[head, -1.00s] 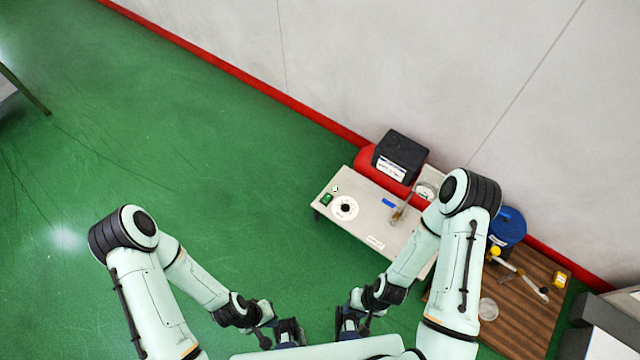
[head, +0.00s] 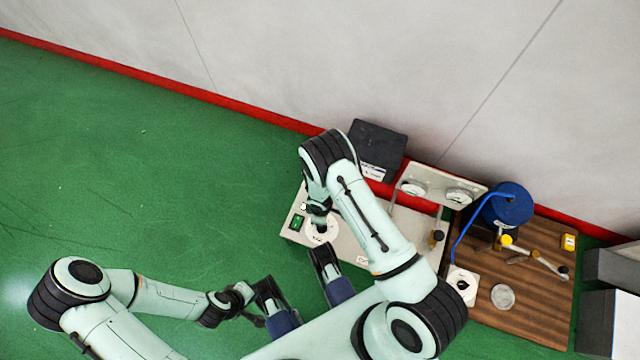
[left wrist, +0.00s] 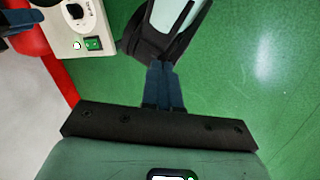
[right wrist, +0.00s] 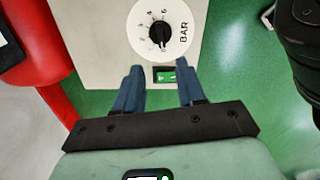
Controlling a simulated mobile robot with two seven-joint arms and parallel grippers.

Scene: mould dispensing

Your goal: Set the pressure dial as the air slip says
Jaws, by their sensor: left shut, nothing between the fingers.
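The pressure dial (right wrist: 162,30) is a white disc with numbers, the word BAR and a black knob; a small light mark shows at the knob's lower edge. It also shows partly covered by my right arm in the head view (head: 311,232) and at the top left in the left wrist view (left wrist: 88,12). My right gripper (right wrist: 159,74) is open and empty, with the dial beyond its fingertips and a green switch (right wrist: 165,76) between them in the picture. My left gripper (left wrist: 160,68) is shut and empty, well away from the dial. I cannot identify the air slip.
The grey bench panel carries two gauges (head: 412,187) on an upright plate. A black box (head: 378,145) stands behind it. To the right, a wooden board (head: 535,300) holds a blue container (head: 507,203) and a white plate with a knob (head: 463,285). Green floor is clear at left.

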